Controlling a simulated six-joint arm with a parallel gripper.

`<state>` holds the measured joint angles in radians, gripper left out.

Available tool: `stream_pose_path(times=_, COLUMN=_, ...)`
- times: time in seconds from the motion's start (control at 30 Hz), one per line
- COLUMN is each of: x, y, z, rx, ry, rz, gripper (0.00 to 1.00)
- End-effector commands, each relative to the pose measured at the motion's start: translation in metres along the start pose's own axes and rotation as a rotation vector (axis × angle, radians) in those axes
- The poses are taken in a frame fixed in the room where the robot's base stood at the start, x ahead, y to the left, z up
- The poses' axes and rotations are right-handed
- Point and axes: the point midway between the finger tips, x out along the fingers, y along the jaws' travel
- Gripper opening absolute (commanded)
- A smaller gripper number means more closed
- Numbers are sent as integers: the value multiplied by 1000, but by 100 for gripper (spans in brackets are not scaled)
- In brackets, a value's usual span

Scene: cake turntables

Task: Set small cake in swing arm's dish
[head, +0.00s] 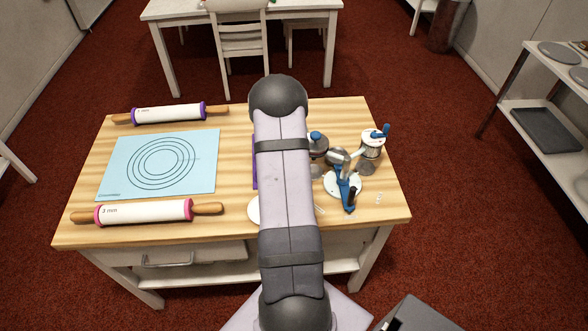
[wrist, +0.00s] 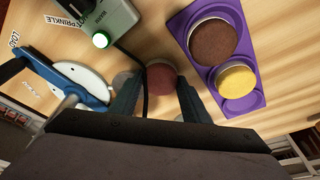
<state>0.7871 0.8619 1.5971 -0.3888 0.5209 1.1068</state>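In the wrist view a small round reddish-brown cake (wrist: 162,77) lies between the tips of my gripper (wrist: 160,90), seen from above. The fingers stand on either side of it, very close to its edges; I cannot tell whether they press on it. The swing-arm device shows at the left of the wrist view, with a blue arm (wrist: 45,72) over a white disc (wrist: 88,78). In the head view its white disc (head: 338,190) stands on the right of the table. My arm hides my gripper and the small cake there. I cannot make out the dish clearly.
A purple tray (wrist: 257,100) holds a brown cake (wrist: 213,41) and a yellow cake (wrist: 237,82). A grey-green device (wrist: 122,14) with a lit button stands near the swing arm. A blue mat (head: 205,180) and two rolling pins lie left on the wooden table.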

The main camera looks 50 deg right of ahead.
Motion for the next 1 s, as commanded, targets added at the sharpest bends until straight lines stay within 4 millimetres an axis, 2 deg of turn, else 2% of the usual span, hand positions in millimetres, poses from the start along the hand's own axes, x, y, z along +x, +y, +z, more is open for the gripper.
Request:
stream_pose_path(times=0.07, x=0, y=0, z=0, rx=0, ry=0, rz=0, gripper=22)
stream_pose_path(times=0.1, x=0, y=0, z=0, rx=0, ry=0, rz=0, gripper=18)
stream_pose_path(times=0.57, x=-4, y=3, z=2, rx=0, ry=0, rz=0, gripper=18)
stream_pose_path(times=0.8, x=-18, y=11, z=7, rx=0, ry=1, rz=-1, gripper=18)
stream_pose_path(times=1.0, x=-34, y=29, z=21, rx=0, ry=1, rz=-1, gripper=18)
